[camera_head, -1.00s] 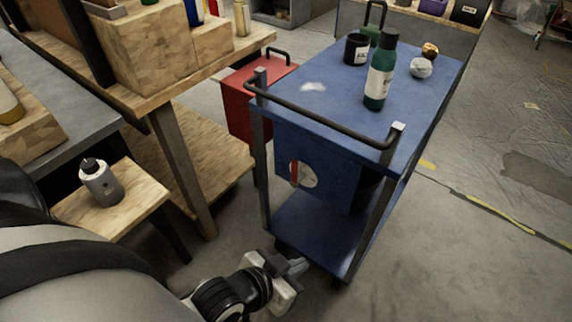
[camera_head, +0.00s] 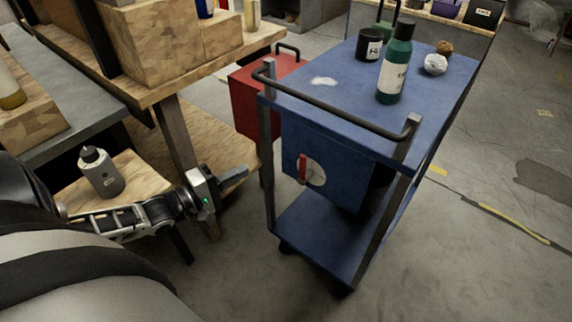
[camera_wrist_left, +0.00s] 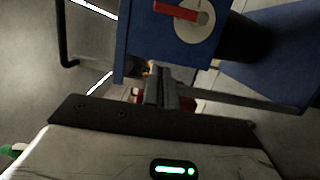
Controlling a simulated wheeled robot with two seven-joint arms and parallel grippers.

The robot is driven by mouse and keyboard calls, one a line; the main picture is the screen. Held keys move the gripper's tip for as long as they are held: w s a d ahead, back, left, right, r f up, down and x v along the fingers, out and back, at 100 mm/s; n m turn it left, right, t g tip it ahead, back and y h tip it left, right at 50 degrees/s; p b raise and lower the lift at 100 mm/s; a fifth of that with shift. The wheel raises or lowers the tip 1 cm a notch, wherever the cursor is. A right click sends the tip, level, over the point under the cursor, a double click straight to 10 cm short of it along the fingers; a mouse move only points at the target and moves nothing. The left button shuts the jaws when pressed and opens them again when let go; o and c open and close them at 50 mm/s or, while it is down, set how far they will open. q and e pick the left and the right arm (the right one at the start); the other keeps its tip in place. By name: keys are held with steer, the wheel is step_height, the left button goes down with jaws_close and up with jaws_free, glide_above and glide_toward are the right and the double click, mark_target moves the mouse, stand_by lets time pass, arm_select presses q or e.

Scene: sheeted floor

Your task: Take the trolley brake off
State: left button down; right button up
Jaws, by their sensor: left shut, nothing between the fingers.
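The blue trolley (camera_head: 330,226) stands right of centre, with a dark push handle (camera_head: 330,108) at its near end. Under its top hangs a blue box with a white disc (camera_head: 316,173) and a red lever (camera_head: 303,168) on it. The lever is upright in the head view. Disc (camera_wrist_left: 203,40) and lever (camera_wrist_left: 182,13) also show at the top of the left wrist view. My left gripper (camera_head: 242,172) is shut and empty, left of the trolley's near left post and apart from the lever. It also shows in the wrist view (camera_wrist_left: 157,70). The near wheels are mostly hidden in shadow.
A wooden workbench (camera_head: 172,125) and its leg stand close behind my left gripper. A green bottle (camera_head: 392,78) and black cup (camera_head: 369,45) stand on the trolley top. Floor to the right is open.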

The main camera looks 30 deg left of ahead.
steer(key=shift+r, duration=0.1)
arm_select(q)
steer(key=w+d, duration=0.7)
steer(key=w, duration=0.2)
stand_by(0.4)
steer(key=shift+w+d, duration=0.1)
